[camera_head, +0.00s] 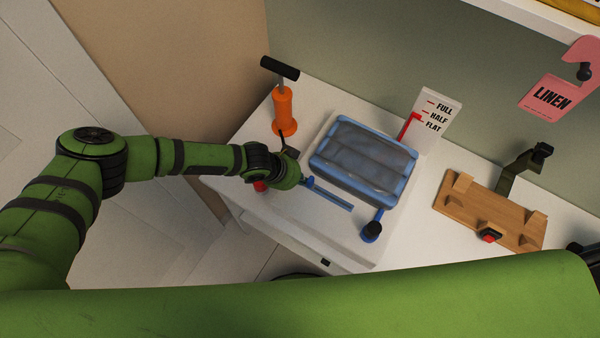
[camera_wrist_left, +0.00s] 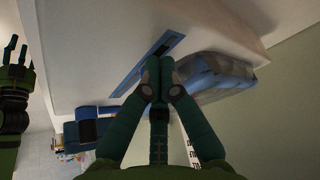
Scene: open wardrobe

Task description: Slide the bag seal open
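The bag (camera_head: 362,158) is a clear pouch with a blue frame, lying on the white top; it also shows in the left wrist view (camera_wrist_left: 215,78). Its blue seal strip (camera_head: 332,197) lies along the bag's near side and shows in the left wrist view (camera_wrist_left: 148,64). My left gripper (camera_head: 298,178) is over the strip's left end. In the left wrist view its fingertips (camera_wrist_left: 154,76) meet beside the strip; whether a slider is between them is hidden. A green gripper, apparently my right (camera_wrist_left: 14,60), shows at that view's left edge, its finger gap unclear.
An orange pump (camera_head: 284,110) stands behind my left gripper. A black knob on a blue base (camera_head: 373,230) sits at the bag's near right. A FULL/HALF/FLAT sign (camera_head: 438,118) stands behind the bag. A wooden holder (camera_head: 480,212) lies to the right.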

